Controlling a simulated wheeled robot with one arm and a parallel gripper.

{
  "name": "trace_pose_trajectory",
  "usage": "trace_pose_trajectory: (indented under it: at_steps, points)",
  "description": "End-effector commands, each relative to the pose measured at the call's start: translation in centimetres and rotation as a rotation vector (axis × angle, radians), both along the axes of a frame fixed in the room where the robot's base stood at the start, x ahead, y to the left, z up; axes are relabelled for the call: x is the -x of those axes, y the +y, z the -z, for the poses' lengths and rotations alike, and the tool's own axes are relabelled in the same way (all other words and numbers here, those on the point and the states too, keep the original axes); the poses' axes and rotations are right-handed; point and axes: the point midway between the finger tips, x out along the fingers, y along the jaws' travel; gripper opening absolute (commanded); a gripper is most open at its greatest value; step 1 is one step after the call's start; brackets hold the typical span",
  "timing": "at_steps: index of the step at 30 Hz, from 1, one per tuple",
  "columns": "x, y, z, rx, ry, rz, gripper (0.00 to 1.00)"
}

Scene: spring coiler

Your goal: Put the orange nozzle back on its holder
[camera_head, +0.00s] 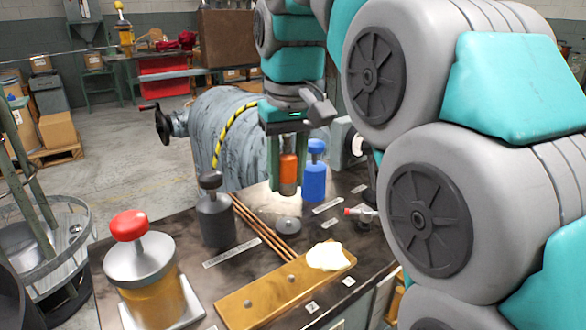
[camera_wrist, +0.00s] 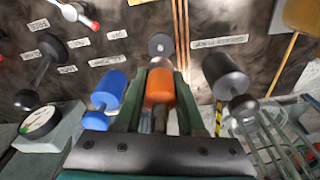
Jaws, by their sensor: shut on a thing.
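The orange nozzle (camera_head: 288,172) is upright between the two green fingers of my gripper (camera_head: 288,185), which is shut on it. It hangs above the dark bench top, apart from it. In the wrist view the orange nozzle (camera_wrist: 160,86) sits between the fingers, its lower end pointing away from the wrist. A round grey disc (camera_head: 287,226), which looks like an empty holder, lies on the bench below the nozzle. The disc also shows just beyond the nozzle in the wrist view (camera_wrist: 160,42). Whether it has a peg is unclear.
A blue nozzle (camera_head: 314,178) stands close to the right of my gripper, and a dark grey one (camera_head: 215,218) stands to the left. Copper rods (camera_head: 258,225) lie between. In front are a brass plate with a white cloth (camera_head: 327,256) and a red-knobbed canister (camera_head: 140,262).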

Motion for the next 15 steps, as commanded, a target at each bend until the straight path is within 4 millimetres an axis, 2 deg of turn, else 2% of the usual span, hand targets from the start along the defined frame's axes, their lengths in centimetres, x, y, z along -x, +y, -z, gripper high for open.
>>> trace_pose_trajectory:
  at_steps: [15]
  points:
    - [0.0,-0.1,4.5,-0.001,0.002,0.003,0.00]
